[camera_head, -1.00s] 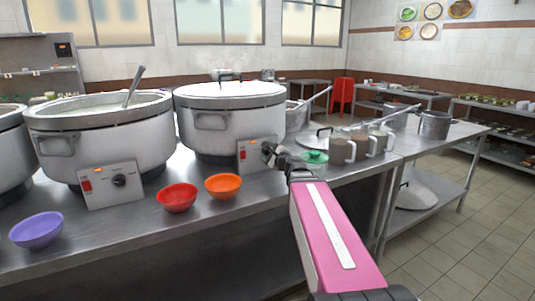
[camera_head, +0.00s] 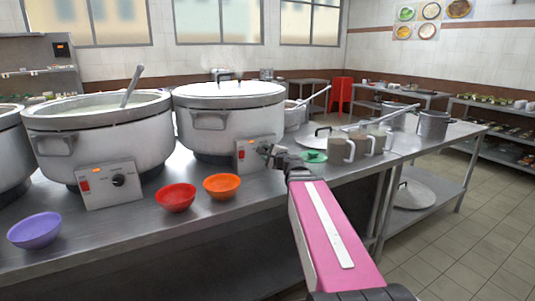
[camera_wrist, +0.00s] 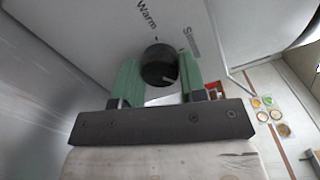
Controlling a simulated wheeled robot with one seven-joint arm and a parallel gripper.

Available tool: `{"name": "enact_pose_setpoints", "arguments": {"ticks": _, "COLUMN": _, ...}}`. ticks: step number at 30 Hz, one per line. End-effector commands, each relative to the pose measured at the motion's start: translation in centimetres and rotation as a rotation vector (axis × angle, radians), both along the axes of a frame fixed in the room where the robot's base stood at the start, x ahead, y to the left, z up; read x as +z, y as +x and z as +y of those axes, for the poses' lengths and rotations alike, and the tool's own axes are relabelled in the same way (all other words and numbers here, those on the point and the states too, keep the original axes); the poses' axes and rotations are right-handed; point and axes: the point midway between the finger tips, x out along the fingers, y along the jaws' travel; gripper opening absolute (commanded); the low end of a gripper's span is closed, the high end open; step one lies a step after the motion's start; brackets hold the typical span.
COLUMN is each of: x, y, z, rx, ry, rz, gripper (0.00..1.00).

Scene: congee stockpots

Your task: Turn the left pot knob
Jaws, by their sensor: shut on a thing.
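The open pot (camera_head: 100,135), with a ladle in it, has a control box with a black knob (camera_head: 118,180) and a red switch. To its right the lidded pot (camera_head: 230,125) has its own control box (camera_head: 246,152) with a red switch. My gripper (camera_head: 269,152) is at the right side of that box, covering its knob in the head view. In the wrist view my gripper (camera_wrist: 160,78) has its green fingers on both sides of a round black knob (camera_wrist: 158,65) and is shut on it. The knob bears a pale mark; "Warm" is printed on the panel (camera_wrist: 100,35).
Purple (camera_head: 35,231), red (camera_head: 176,197) and orange (camera_head: 221,186) bowls stand along the counter's front. A green bowl (camera_head: 314,156) and several mugs (camera_head: 341,151) are right of my gripper. Another pot (camera_head: 10,150) is cut off at the left edge.

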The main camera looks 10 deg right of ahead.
Motion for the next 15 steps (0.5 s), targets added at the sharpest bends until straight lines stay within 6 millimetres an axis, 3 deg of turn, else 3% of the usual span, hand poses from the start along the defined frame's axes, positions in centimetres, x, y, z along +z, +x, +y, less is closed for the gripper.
{"name": "enact_pose_setpoints", "arguments": {"ticks": 15, "x": -0.14, "y": -0.14, "z": 0.07, "rx": 0.001, "ry": -0.467, "rz": -0.150, "gripper": 0.15}}
